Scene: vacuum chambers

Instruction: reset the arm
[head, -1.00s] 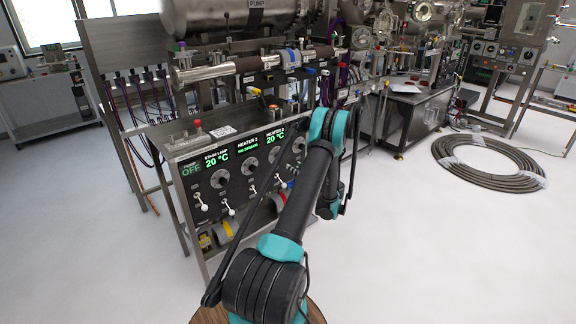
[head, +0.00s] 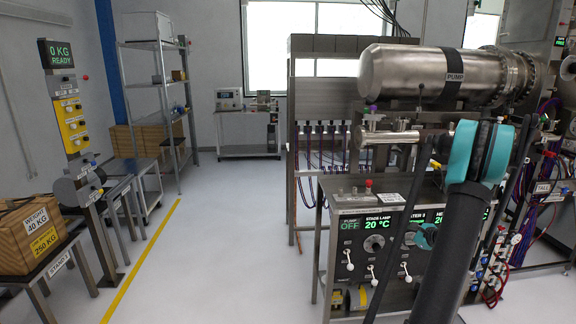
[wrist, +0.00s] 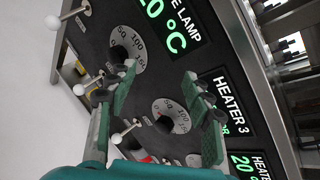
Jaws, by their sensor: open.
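My arm (head: 475,215) stands at the right of the head view, in front of the control panel (head: 347,256), and hides part of its right side. In the wrist view my gripper (wrist: 160,95) is open and empty, with its two green-padded fingers spread apart. Behind the fingers are panel dials (wrist: 170,116), white-tipped toggle levers (wrist: 79,90) and the lit stage lamp readout (wrist: 165,22). A small teal part (head: 425,236) low beside the arm in the head view may be my gripper; its fingers are not clear there. I cannot tell whether the fingers touch the panel.
A steel pump cylinder (head: 412,75) sits above the panel.

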